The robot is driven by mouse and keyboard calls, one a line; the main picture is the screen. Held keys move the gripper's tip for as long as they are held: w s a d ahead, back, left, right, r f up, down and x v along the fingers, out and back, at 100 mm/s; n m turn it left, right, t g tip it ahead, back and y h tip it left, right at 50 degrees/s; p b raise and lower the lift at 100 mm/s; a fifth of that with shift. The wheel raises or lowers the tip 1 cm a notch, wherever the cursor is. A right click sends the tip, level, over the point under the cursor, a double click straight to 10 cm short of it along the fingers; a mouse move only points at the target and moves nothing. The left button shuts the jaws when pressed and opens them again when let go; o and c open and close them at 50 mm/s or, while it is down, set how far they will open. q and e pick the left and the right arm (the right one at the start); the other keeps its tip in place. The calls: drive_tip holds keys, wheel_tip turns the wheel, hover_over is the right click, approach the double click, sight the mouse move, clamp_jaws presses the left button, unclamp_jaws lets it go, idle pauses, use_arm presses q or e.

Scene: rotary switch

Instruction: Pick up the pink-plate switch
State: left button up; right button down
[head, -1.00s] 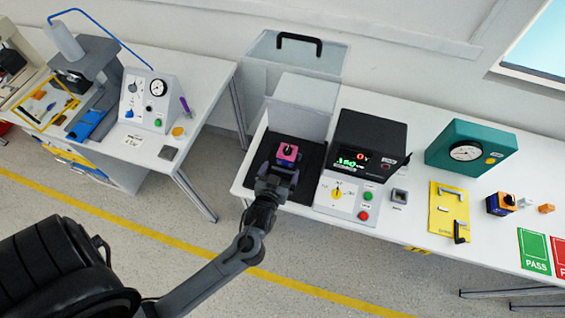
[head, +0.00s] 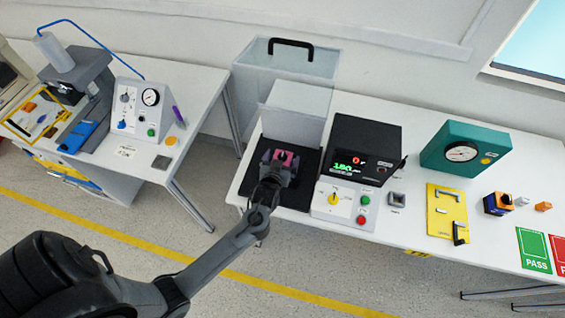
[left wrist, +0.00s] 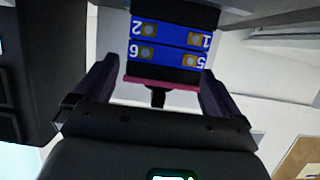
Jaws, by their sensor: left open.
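The pink-plate switch (head: 286,156) sits on the black pad at the left end of the main bench, partly hidden by my left gripper (head: 279,162). In the left wrist view its blue body (left wrist: 168,45) shows numbered terminals, with the pink plate edge (left wrist: 162,84) and a dark knob (left wrist: 158,97) facing my palm. My left gripper (left wrist: 158,85) is open, with one finger on each side of the switch. A small gap shows at the left finger; contact at the right finger cannot be told. My right gripper is not in view.
A clear guard (head: 298,110) with a black handle stands behind the pad (head: 301,196). A black meter box (head: 366,140) and a control panel (head: 325,200) stand close on the right. Another switch (head: 497,204), orange and blue, is farther right.

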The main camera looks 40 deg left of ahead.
use_arm(q)
drive_tip(key=shift+w+a+f, duration=0.15)
drive_tip(key=shift+w+f, duration=0.05)
drive_tip(key=shift+w, duration=0.2)
drive_tip(key=c, duration=1.3)
